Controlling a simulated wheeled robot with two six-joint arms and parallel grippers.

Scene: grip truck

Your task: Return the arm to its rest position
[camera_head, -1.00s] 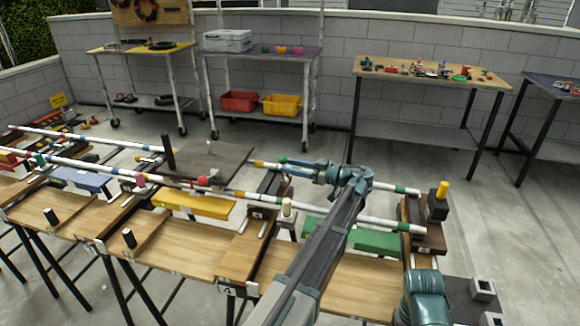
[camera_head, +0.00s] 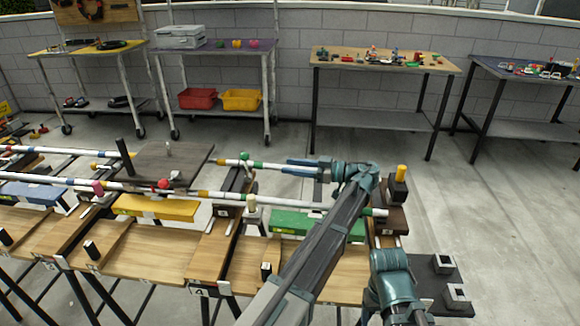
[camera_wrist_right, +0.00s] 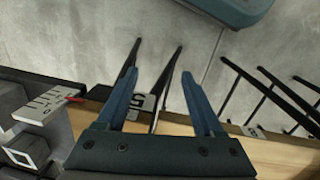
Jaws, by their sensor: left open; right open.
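My left arm reaches up from the bottom of the head view, and its blue left gripper (camera_head: 298,168) points left over the workbench, in front of the white rail with coloured bands (camera_head: 262,166). It is open, but the small view does not show clearly whether it touches the rail. My right gripper (camera_wrist_right: 163,95) shows in the right wrist view with two blue fingers spread apart and nothing between them. Below them are the wooden bench edge, a number tag "5" (camera_wrist_right: 143,102) and grey floor. The right gripper cannot be made out in the head view.
The long bench bears a near banded rail (camera_head: 230,196), a dark plate (camera_head: 160,163), yellow (camera_head: 155,208) and green (camera_head: 290,222) blocks, and several pegs. A trolley (camera_head: 213,50) and side tables (camera_head: 385,60) stand by the wall. Open floor lies right.

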